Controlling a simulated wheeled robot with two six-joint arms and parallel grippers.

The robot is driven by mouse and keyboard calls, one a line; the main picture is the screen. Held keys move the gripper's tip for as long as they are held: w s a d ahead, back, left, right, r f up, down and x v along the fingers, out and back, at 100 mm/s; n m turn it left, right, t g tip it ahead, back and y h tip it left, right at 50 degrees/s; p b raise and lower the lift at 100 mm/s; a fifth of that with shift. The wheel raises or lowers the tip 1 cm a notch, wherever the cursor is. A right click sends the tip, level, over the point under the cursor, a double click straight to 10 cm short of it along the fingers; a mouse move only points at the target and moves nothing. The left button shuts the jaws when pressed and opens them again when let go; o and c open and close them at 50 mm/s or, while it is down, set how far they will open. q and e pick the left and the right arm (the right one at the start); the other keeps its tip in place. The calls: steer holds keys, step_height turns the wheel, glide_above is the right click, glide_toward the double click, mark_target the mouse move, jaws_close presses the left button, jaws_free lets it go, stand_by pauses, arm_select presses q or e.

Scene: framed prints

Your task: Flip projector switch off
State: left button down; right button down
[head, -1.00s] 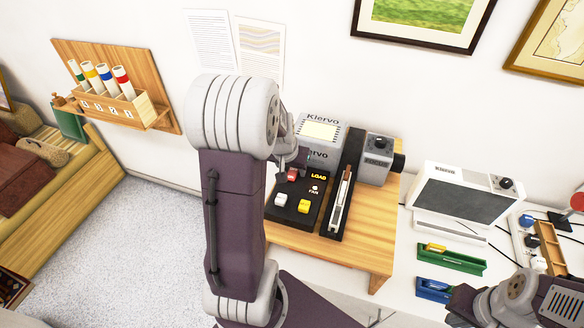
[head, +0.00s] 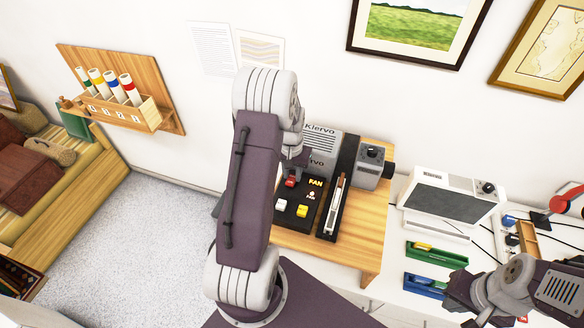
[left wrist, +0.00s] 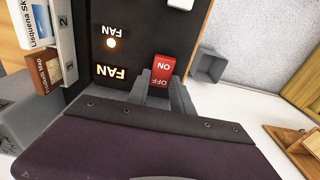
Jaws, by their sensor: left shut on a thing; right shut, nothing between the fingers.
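The black control panel (head: 282,222) stands on the wooden table, with a red rocker switch (head: 291,182), a white button and a yellow button. Its label reads FAN, with a small lit lamp below. In the left wrist view the red switch (left wrist: 163,69) shows ON and OFF lettering. My left gripper (head: 296,160) reaches down to the red switch and is shut on it; its grey fingers (left wrist: 160,88) are at the OFF end. The grey Kiervo projector box (head: 322,150) stands behind, partly hidden by my arm. My right gripper (head: 458,290) is shut and empty at lower right.
A grey device with a knob (head: 370,165) stands right of the panel. A white Kiervo unit (head: 452,200), a green tray (head: 436,254) and a blue tray (head: 425,286) are on the white table. A wall rack (head: 125,105) is at left.

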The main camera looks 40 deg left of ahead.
mark_target(292, 179)
arm_select(q)
steer(key=shift+w+r, duration=0.1)
steer(key=c, duration=1.1)
jaws_free()
steer(key=r, duration=0.3)
steer(key=r+b, duration=0.1)
steer(key=r, duration=0.5)
steer(key=shift+s+b, duration=0.3)
steer(key=shift+b, duration=0.05)
